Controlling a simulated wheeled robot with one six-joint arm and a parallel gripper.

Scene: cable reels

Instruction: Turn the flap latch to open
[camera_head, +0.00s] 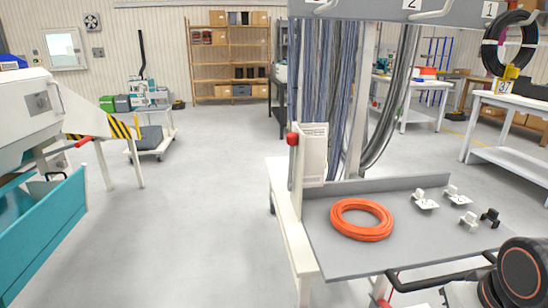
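I cannot pick out the flap latch with certainty. A white machine (28,105) at the left has a red-ended lever (84,141) low on its right side. A second red knob (292,139) sits on the white box (313,153) at the left end of the grey-topped bench. Which of these, if either, belongs to the latch I cannot tell. Part of my arm, dark and rounded, shows at the bottom right corner. The fingers of my gripper do not show clearly in this view.
The grey bench (335,258) holds an orange cable coil (361,219) and several small white and black parts. Hanging cables (320,85) stand behind it. A teal bin (40,235) is at the lower left. The floor between bin and bench is clear.

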